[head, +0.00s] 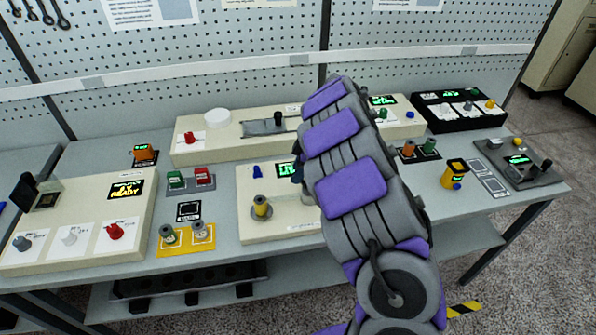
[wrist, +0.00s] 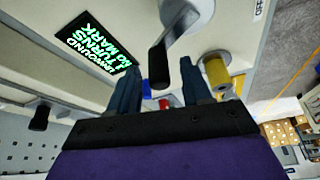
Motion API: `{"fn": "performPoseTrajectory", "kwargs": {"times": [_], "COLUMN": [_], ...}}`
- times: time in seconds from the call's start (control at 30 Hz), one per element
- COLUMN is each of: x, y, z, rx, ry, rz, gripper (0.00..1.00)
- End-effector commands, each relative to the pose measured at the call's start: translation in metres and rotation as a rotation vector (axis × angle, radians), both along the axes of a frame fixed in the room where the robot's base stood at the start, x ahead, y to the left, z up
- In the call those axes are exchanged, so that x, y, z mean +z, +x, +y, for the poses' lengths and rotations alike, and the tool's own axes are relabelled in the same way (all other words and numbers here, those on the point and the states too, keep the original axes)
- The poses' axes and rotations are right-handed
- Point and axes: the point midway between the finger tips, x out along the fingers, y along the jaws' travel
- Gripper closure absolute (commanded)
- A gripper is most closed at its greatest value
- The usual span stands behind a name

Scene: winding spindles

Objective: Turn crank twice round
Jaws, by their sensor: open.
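The crank (wrist: 185,35) shows in the wrist view as a pale grey arm with a black handle (wrist: 158,66). My gripper (wrist: 159,76) is open, with one blue-grey finger on each side of the handle and gaps visible on both sides. The crank sits on a cream winding box (head: 283,232). Its screen (wrist: 96,47) shows green text with the words "TURNS" and "NO MARK". A yellow spool (wrist: 217,73) stands beside the right finger; it also shows in the head view (head: 262,207). In the head view my arm hides the crank and most of my gripper.
A blue knob (head: 257,171) stands on the box. A yellow tray (head: 186,248) with two spools lies left of it. A long cream unit (head: 225,150) stands behind. A yellow-black device (head: 454,173) stands to the right. The bench's front strip is mostly clear.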

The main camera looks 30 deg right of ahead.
Motion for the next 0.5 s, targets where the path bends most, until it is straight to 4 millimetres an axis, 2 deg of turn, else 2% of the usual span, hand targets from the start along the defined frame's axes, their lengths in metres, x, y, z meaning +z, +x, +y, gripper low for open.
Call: {"fn": "performPoseTrajectory", "kwargs": {"times": [0.3, 0.5], "x": [-0.0023, -0.0022], "y": [0.0005, 0.0005], "z": [0.0025, 0.0030], "rx": [-0.001, -0.001], "ry": [-0.001, -0.002], "rz": [0.000, 0.001], "gripper": [0.51, 0.70]}}
